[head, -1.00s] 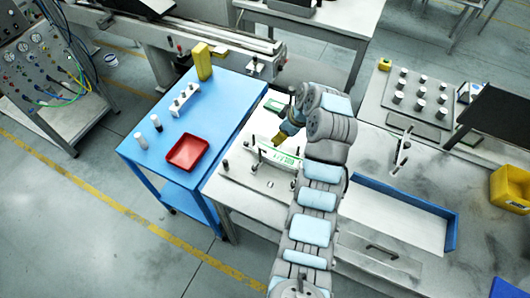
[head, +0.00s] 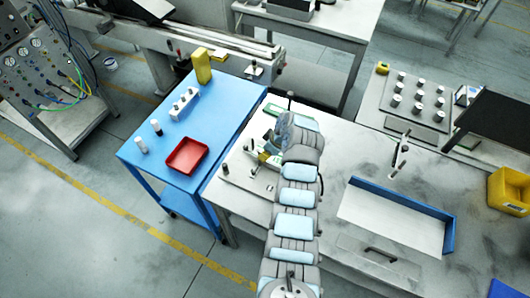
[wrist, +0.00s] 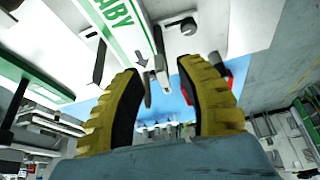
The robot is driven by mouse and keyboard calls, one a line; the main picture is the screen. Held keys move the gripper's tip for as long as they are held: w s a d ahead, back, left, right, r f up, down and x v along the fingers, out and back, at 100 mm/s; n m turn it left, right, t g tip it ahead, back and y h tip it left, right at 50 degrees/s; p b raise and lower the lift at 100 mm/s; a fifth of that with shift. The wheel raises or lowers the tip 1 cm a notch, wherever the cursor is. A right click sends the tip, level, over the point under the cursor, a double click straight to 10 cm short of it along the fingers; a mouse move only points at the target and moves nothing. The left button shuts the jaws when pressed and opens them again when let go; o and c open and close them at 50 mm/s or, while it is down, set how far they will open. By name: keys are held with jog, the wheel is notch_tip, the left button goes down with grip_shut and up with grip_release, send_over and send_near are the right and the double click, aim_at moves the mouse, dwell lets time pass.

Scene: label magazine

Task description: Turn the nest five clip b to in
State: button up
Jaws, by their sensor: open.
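My gripper (head: 263,158) is over the label fixture on the white plate (head: 232,183), partly hidden by my arm. In the wrist view its two yellow fingers (wrist: 160,100) are open with a clear gap. A white strip with green print and a small arrow (wrist: 120,28) runs toward that gap. A dark upright clip or lever (wrist: 148,92) shows between the fingers, with no visible contact. Another dark clip (wrist: 100,62) is beside the left finger. I cannot read which nest or clip is five b.
A dark round knob (wrist: 188,26) stands beside the strip. A blue table (head: 147,168) with a red tray (head: 187,155) and a yellow block (head: 202,66) is at left. A blue-edged tray (head: 395,212) lies right of my arm. A green-and-white piece (wrist: 30,78) is near the left finger.

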jog(key=shift+x, duration=0.8)
jog(key=shift+s, duration=0.1)
grip_shut()
